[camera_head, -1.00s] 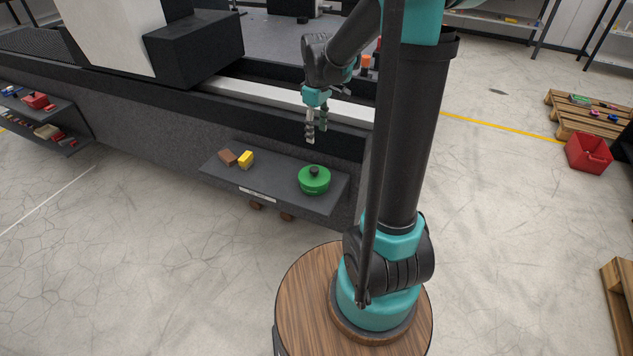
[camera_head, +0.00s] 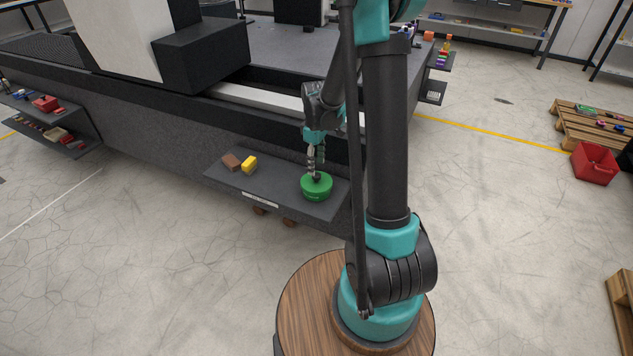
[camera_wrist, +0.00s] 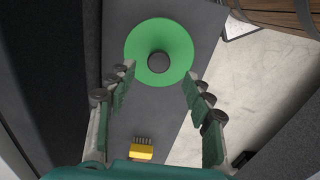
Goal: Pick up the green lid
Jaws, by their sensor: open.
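The green lid (camera_head: 317,183) is round with a dark knob and sits on top of a green pot on the dark shelf (camera_head: 285,201). In the wrist view the lid (camera_wrist: 178,38) is seen from above, its knob at its centre, just beyond the fingertips. My gripper (camera_head: 314,168) is at the lid in the head view, pointing down. In the wrist view my gripper (camera_wrist: 158,75) has its two fingers spread apart with nothing between them. Whether a finger touches the lid or knob cannot be told.
The yellow one also shows in the wrist view (camera_wrist: 142,152). The dark granite bed's side wall (camera_head: 150,135) rises behind the shelf.

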